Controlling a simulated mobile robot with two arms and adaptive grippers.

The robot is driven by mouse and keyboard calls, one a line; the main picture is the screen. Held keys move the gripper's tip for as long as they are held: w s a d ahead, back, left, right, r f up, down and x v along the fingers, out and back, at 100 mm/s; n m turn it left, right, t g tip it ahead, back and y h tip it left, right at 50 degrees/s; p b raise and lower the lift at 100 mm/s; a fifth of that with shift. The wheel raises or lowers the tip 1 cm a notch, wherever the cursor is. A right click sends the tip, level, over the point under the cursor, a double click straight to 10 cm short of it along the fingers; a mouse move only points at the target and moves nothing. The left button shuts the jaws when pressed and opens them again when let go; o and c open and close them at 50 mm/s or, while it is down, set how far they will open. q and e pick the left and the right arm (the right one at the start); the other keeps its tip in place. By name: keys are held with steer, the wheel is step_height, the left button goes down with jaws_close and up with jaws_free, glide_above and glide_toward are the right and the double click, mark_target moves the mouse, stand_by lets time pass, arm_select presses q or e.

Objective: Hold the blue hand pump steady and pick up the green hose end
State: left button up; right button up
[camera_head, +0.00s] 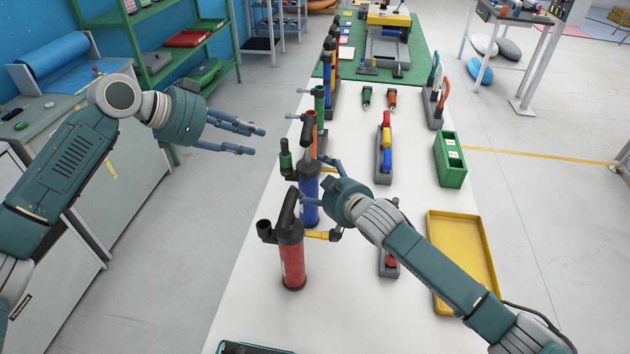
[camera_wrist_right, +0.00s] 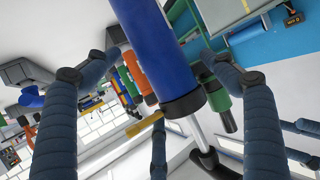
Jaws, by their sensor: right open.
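The blue hand pump (camera_head: 308,190) stands upright on the white table, partly hidden behind a red pump; its black handle is on top. In the right wrist view the blue pump (camera_wrist_right: 153,50) fills the middle, with its rod and black handle lower down. My right gripper (camera_head: 322,180) is open, its fingers on either side of the blue pump; contact cannot be told. The green hose end (camera_head: 286,160) stands at the pump's left side and also shows in the right wrist view (camera_wrist_right: 219,97). My left gripper (camera_head: 258,141) is open and empty, left of the hose end.
The red pump (camera_head: 291,262) stands just in front of the blue one, close to my right gripper. More pumps line the table's left edge behind. A yellow tray (camera_head: 435,258) and a green bin (camera_head: 450,160) lie right. The front table surface is mostly clear.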

steer(key=shift+w+a+f, duration=0.2)
steer(key=shift+w+a, duration=0.05)
steer(key=shift+w, duration=0.3)
steer(key=c, duration=1.5)
steer(key=shift+c, duration=0.2)
